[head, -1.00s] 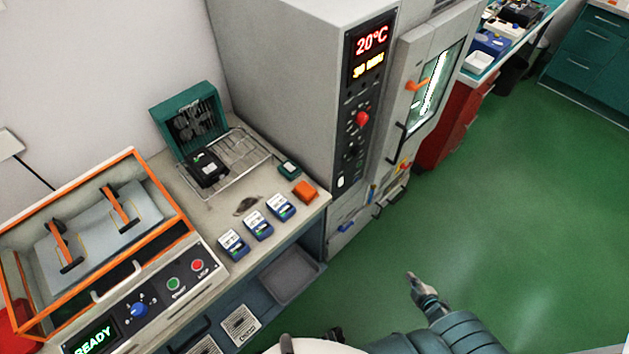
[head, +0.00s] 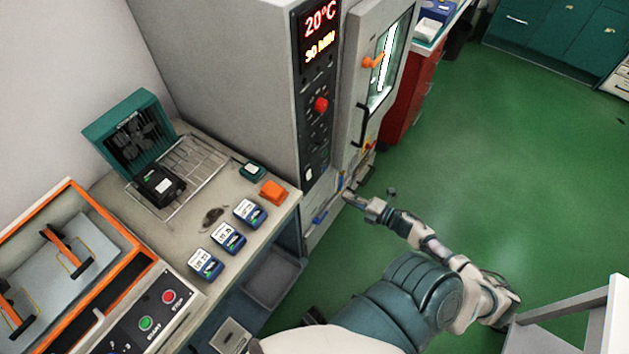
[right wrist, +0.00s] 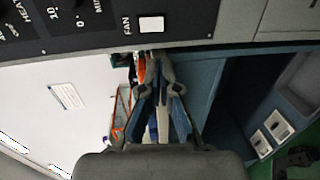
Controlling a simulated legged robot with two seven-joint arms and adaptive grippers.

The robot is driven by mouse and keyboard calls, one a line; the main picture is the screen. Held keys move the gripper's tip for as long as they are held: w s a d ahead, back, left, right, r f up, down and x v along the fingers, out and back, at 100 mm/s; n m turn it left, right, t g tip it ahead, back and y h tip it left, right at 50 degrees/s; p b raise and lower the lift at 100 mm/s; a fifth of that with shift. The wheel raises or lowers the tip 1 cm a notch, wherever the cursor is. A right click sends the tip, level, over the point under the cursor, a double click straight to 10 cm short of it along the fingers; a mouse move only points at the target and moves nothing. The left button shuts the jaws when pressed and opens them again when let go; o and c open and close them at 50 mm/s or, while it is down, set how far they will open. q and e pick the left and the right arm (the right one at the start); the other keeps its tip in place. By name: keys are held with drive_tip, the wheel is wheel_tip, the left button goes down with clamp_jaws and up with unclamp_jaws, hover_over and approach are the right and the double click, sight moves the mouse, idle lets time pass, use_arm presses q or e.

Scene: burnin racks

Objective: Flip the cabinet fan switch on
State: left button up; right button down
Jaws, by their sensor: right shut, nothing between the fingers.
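The fan switch (head: 309,174) is a small white rocker at the bottom of the dark control panel (head: 317,100) on the tall grey cabinet (head: 230,70). In the right wrist view the switch (right wrist: 151,23) shows beside the printed word FAN, beyond my fingertips. I cannot tell which way it is tipped. My right gripper (head: 350,198) is shut and empty, to the right of the switch and lower in the head view, near the cabinet's lower front. In the right wrist view my right gripper (right wrist: 154,72) points toward the panel, apart from it. My left gripper is not in view.
A red knob (head: 321,104) sits above the switch. The bench (head: 185,232) at left holds several blue-and-white modules and an orange block (head: 273,192). Green floor is open at right.

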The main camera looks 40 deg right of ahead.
sight(309, 175)
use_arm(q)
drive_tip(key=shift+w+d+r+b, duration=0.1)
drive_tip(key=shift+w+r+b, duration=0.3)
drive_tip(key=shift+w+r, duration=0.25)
use_arm(e)
drive_tip(key=x, duration=1.3)
drive_tip(key=shift+w+f, duration=0.2)
drive_tip(key=shift+w, duration=0.1)
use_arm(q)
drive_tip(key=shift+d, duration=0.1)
use_arm(e)
drive_tip(key=shift+d, duration=0.15)
